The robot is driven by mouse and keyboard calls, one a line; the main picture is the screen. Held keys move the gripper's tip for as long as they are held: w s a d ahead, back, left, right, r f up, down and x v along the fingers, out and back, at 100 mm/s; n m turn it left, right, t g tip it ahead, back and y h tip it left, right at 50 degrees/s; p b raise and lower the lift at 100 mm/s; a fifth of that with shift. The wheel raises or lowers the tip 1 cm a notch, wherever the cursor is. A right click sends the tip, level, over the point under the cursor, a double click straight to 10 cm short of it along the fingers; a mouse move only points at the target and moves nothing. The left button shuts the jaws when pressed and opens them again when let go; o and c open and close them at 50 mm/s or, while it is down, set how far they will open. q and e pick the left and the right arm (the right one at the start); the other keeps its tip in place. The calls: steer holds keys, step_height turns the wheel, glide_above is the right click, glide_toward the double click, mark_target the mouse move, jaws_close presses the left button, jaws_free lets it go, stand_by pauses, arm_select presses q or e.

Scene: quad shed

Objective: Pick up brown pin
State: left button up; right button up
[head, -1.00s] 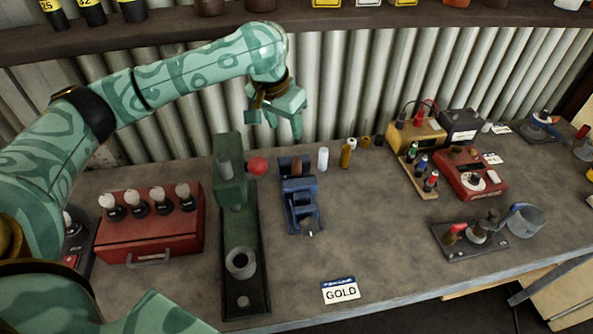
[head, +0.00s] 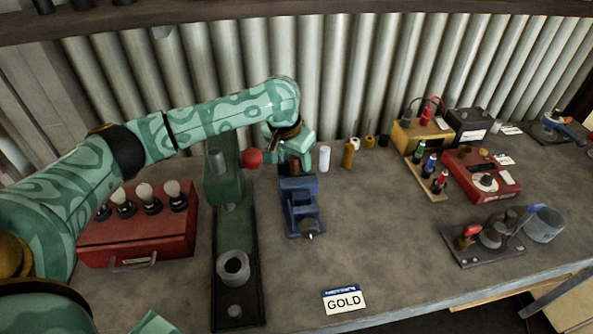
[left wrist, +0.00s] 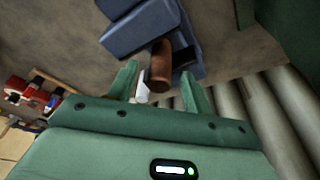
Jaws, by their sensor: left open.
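The brown pin (head: 295,167) stands upright in the blue vise (head: 301,205) on the bench. My left gripper (head: 297,152) is at the far side of the vise, close to the pin, and its fingers are partly hidden in the head view. In the left wrist view the brown pin (left wrist: 160,66) shows between the two open fingertips (left wrist: 159,76), with the blue vise (left wrist: 150,28) behind it. I cannot tell whether a finger touches the pin. My right gripper is not in view.
A white cylinder (head: 324,159) and a yellow-brown one (head: 348,156) stand just right of the vise. A red box with bulbs (head: 140,235) is farther left. Bench around the GOLD card (head: 344,300) is clear.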

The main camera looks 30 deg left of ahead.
arm_select(q)
steer(key=shift+s+r, duration=0.1)
steer(key=shift+r, duration=0.1)
steer(key=c, duration=0.4)
jaws_close()
steer(key=shift+d+r+p, duration=0.1)
steer(key=shift+r+p, duration=0.4)
steer(key=shift+r, duration=0.05)
steer(key=p+v, duration=0.1)
steer(key=v, duration=0.2)
steer(key=w+p+v, duration=0.1)
steer(key=p+v, duration=0.1)
steer(key=v, duration=0.1)
steer(key=shift+w+d+r, duration=0.1)
steer(key=shift+w+r, duration=0.1)
steer(key=shift+r, duration=0.25)
steer(key=s+d+p, duration=0.5)
steer(key=s+d, duration=0.6)
steer(key=s, duration=0.4)
steer(key=shift+s+d+f, duration=0.35)
steer(key=shift+d+f, duration=0.05)
